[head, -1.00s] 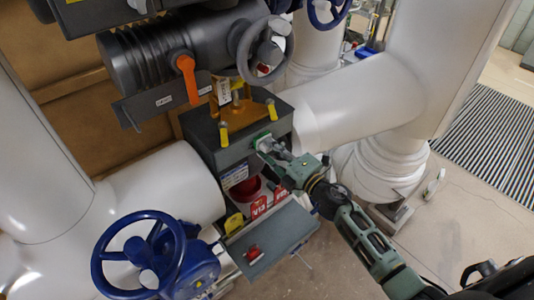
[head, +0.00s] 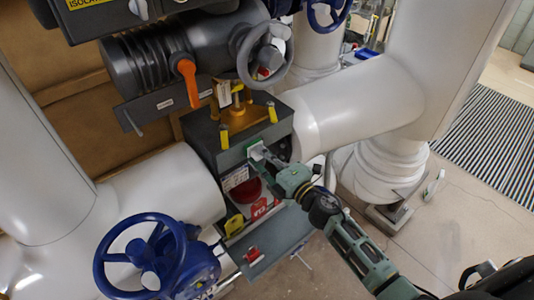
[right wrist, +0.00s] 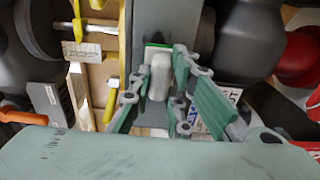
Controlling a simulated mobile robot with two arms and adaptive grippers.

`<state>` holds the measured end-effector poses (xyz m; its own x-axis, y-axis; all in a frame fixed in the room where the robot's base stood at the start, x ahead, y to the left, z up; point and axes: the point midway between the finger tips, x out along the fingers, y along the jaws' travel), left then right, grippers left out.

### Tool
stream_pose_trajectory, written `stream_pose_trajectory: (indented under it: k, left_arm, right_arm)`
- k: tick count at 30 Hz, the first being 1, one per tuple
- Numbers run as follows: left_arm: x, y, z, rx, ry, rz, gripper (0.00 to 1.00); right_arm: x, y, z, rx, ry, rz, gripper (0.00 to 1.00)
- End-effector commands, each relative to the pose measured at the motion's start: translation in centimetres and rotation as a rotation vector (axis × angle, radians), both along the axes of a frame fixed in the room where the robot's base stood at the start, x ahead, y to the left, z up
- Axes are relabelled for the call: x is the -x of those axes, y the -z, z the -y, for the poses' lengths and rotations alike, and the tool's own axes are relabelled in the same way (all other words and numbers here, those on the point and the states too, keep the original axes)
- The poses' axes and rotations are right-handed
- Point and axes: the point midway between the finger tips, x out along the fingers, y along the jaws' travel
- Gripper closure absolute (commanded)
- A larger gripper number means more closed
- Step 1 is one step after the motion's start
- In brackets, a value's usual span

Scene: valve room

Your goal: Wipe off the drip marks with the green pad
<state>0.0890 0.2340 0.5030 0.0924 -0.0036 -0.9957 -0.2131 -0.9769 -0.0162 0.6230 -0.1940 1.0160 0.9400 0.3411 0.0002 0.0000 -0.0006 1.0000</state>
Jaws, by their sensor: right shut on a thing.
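My right gripper (head: 262,156) is shut on the pale handle of the green pad (head: 254,147). The pad is at the front face of the dark grey box (head: 228,157) between the white pipes, and seems to touch it. In the right wrist view the fingers (right wrist: 158,88) flank the pale handle (right wrist: 160,76), and a thin green edge of the pad (right wrist: 157,46) shows beyond it. I cannot make out drip marks; the pad and gripper cover part of the face. My left gripper is not in view.
A blue handwheel (head: 140,255) stands at the lower left. An orange lever (head: 187,80) and two yellow-handled parts sit above the box. Below it are a red can (head: 246,190), red tags and a grey shelf (head: 270,245). Open floor lies to the right.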

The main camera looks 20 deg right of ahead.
Motion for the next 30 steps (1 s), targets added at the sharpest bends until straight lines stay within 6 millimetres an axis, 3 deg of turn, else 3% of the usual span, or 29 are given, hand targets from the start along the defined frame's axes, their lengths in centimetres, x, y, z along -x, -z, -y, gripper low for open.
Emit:
stream_pose_trajectory:
  k: [9, 13, 20, 30]
  left_arm:
    - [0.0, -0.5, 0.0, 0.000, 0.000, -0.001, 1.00]
    - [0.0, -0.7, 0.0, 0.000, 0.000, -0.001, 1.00]
    - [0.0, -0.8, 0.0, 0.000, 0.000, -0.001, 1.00]
    - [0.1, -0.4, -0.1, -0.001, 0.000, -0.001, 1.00]
  right_arm:
    - [0.7, -0.2, -2.8, -0.004, -0.003, 0.001, 1.00]
    - [0.9, -0.4, -3.1, -0.002, -0.003, 0.002, 1.00]
    - [0.8, -0.5, -2.5, -0.001, -0.001, 0.002, 1.00]
    - [-0.2, -0.4, 0.3, 0.001, 0.000, 0.001, 1.00]
